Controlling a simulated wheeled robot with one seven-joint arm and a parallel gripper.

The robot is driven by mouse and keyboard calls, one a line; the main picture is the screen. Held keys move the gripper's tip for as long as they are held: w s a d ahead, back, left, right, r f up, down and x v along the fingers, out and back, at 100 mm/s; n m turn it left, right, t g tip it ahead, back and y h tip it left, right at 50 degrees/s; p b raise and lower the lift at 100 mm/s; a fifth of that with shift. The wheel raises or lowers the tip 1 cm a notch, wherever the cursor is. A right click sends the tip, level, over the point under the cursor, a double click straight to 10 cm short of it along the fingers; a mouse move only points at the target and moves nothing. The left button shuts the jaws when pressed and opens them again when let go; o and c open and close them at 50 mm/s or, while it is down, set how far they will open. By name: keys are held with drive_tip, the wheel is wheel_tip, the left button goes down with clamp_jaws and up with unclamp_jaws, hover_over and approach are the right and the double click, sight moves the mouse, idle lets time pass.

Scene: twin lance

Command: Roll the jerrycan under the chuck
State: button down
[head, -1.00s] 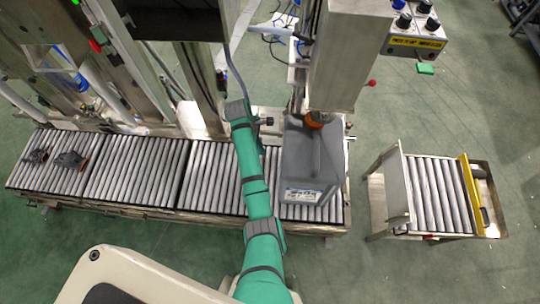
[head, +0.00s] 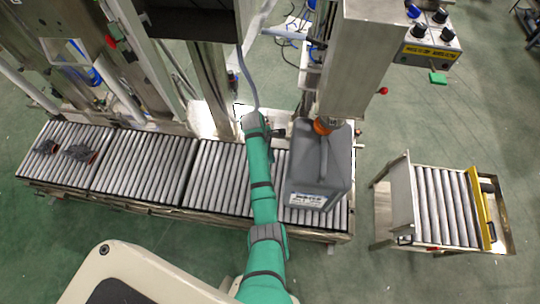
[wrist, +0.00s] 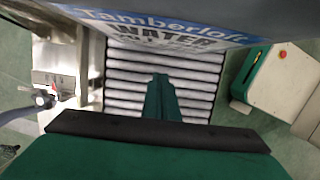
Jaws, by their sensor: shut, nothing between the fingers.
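The grey jerrycan (head: 318,172) with an orange cap stands upright on the right-hand end of the roller conveyor (head: 215,185). Its cap is at the lower end of the steel column (head: 365,60); the column hides most of the chuck, and I cannot tell whether the cap is centred under it. My green arm reaches up along the can's left side. My gripper (wrist: 163,98) is shut and empty in the wrist view, over the rollers. The jerrycan's label (wrist: 165,28) shows beyond it; I cannot tell whether they touch.
Two dark parts (head: 80,153) lie on the conveyor's far left. A separate small roller table (head: 445,205) with a yellow bar stands to the right, across a floor gap. A control box (head: 432,35) hangs at the upper right. The middle rollers are clear.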

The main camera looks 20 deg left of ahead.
drive_tip(key=w+d+f, duration=0.1)
drive_tip(key=d+f, duration=0.3)
drive_tip(key=d, duration=0.1)
drive_tip(key=shift+w+f, duration=0.2)
drive_tip(key=shift+f, duration=0.05)
idle(1.1)
drive_tip(key=shift+w, duration=0.15)
idle(0.6)
